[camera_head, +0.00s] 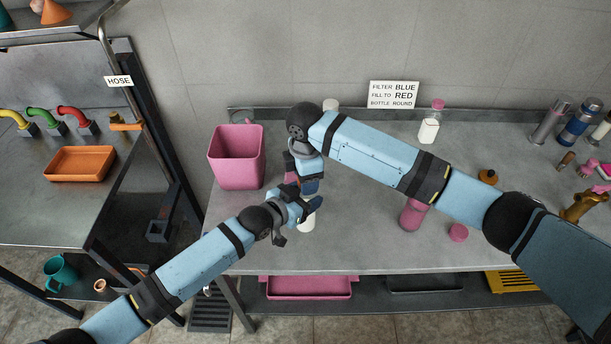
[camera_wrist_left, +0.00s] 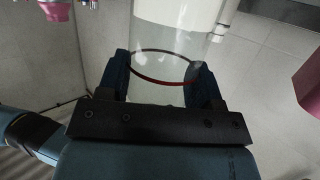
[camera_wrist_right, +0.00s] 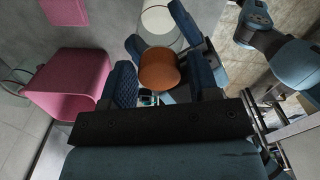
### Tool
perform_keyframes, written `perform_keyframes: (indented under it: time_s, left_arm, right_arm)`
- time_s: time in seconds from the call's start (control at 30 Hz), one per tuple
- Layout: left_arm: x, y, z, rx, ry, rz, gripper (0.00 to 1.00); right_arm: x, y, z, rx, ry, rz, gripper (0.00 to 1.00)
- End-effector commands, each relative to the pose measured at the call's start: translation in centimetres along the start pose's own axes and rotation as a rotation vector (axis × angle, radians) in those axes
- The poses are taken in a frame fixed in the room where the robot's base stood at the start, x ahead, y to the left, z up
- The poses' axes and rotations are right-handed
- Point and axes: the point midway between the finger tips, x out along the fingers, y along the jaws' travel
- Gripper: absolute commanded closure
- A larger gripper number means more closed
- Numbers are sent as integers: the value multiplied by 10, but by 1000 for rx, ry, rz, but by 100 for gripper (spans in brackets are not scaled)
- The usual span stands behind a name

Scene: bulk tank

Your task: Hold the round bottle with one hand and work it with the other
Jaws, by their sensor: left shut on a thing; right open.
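The round bottle (camera_head: 306,223) is partly hidden by my grippers in the head view. In the left wrist view the clear bottle (camera_wrist_left: 172,45) shows a red ring and a dark ring. My left gripper (camera_head: 304,211) is shut on it, one finger on each side. My right gripper (camera_head: 303,184) is above the bottle, open. In the right wrist view a round orange-brown piece (camera_wrist_right: 160,70) lies between its open fingers, in line with the bottle; whether the fingers touch it I cannot tell.
A pink bin (camera_head: 237,160) stands left of the grippers. A pink bottle (camera_head: 411,215), a pink cap (camera_head: 458,232) and a pink-capped bottle (camera_head: 429,126) are to the right. A sign (camera_head: 393,94) reads filter blue, fill to red, bottle round. Front-centre counter is clear.

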Motion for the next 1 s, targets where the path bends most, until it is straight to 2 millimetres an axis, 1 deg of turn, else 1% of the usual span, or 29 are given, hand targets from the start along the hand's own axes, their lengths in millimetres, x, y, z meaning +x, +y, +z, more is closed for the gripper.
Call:
perform_keyframes:
  time_s: [0.17, 0.3, 0.37, 0.6, 0.67, 0.7, 0.77, 1.0]
  left_arm:
    - [0, 0, 0, 0, -1, 0, 100]
    - [0, 0, 0, 0, -1, 0, 100]
    - [0, 0, 0, 0, -1, 0, 100]
    - [0, 0, 0, 0, -1, 0, 100]
    - [0, 0, 0, 0, -1, 0, 100]
    - [0, 0, 0, 0, -1, 0, 100]
    - [0, 0, 0, 0, -1, 0, 100]
    - [0, 0, 0, 0, -1, 0, 100]
  right_arm:
    - [-17, 1, 0, -1, 1, 3, 45]
    - [-37, 1, 0, -2, 1, 4, 45]
    - [-42, 1, 0, -2, 2, 3, 45]
    - [-45, 0, 0, -1, 1, 1, 45]
    - [-45, 0, 0, -2, 1, 1, 39]
    - [-46, 1, 0, -10, 0, 3, 39]
    - [-50, 2, 0, -43, -2, 7, 39]
    - [-73, 3, -1, -346, -6, 13, 39]
